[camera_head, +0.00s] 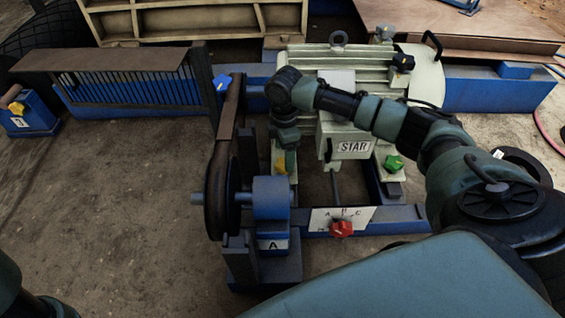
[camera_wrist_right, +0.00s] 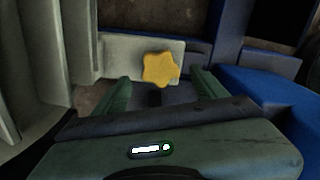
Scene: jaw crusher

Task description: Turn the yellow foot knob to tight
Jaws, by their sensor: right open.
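The yellow foot knob (camera_head: 281,163) sits on a pale foot of the motor, partly hidden by my right gripper in the head view. In the right wrist view the star-shaped yellow knob (camera_wrist_right: 160,69) lies on a pale plate, just ahead of and between the fingertips. My right gripper (camera_wrist_right: 162,82) is open, one finger to each side of the knob's line, with no contact visible. In the head view my right gripper (camera_head: 284,138) points down above the knob. Any tight or loose marking is not readable. My left gripper is out of view.
The pale motor with its STAR box (camera_head: 352,146) stands right of the gripper. A green knob (camera_head: 393,163), a red knob (camera_head: 341,229) and a blue knob (camera_head: 222,82) are nearby. The belt guard and wheel (camera_head: 218,190) rise close on the left, beside the blue bearing block (camera_head: 270,198).

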